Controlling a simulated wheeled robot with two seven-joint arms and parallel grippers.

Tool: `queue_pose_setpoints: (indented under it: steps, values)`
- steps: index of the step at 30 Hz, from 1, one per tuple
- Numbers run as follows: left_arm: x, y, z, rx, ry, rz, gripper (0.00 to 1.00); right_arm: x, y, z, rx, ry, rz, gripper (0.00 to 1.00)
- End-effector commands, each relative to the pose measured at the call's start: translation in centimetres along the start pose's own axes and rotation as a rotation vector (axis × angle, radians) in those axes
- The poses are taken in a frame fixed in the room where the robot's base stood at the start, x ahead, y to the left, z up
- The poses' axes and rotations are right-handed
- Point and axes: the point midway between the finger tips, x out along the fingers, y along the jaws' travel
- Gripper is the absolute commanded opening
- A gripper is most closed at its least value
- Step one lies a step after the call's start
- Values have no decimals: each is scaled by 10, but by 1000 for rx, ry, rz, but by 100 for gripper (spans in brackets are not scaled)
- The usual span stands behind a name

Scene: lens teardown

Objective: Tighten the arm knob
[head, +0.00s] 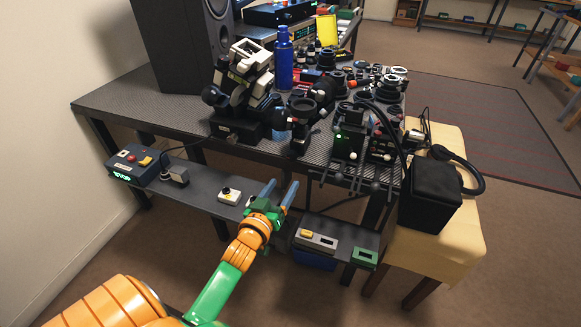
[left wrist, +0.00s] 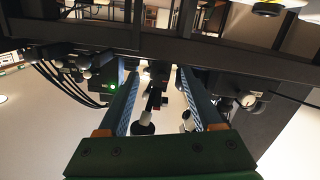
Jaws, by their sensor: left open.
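My left gripper (head: 280,190) is open and empty. In the head view it reaches over the lower shelf in front of the workbench, its two blue fingers spread and pointing toward the bench. The fingers also show in the left wrist view (left wrist: 159,73). Between and beyond them are small dark fittings with a pale-ended knob (left wrist: 144,124) and a second pale one (left wrist: 188,122). I cannot tell which fitting is the arm knob. A microscope-like instrument (head: 245,75) stands on the bench, above and left of the gripper. My right gripper is not visible.
The workbench (head: 130,97) is crowded with lens parts and a blue bottle (head: 284,60). The lower shelf (head: 205,192) carries a STOP control box (head: 137,163) and small switch boxes. Dark rods (head: 345,182) jut from the bench's right front. A black box (head: 430,190) sits on a yellow-covered stool (head: 455,240).

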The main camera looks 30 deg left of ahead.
Motion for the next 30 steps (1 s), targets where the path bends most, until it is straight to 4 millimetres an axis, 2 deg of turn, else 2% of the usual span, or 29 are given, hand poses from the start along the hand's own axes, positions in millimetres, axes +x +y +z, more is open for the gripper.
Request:
queue_pose_setpoints:
  steps: [1,3,6,12,15,23,26,30]
  values:
    - [1,-1,-9,-9,44,5,67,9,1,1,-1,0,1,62]
    - [2,0,-24,-20,88,11,67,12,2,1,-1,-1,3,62]
    - [15,1,-34,-27,106,14,67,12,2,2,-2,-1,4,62]
    - [55,1,-36,-25,103,14,67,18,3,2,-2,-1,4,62]
    - [67,2,-38,-25,101,14,67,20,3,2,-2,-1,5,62]
    - [71,2,-38,-26,98,13,67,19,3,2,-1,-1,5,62]
    - [71,2,-38,-26,98,13,45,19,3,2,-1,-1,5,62]
    - [71,2,-38,-25,98,13,7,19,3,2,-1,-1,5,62]
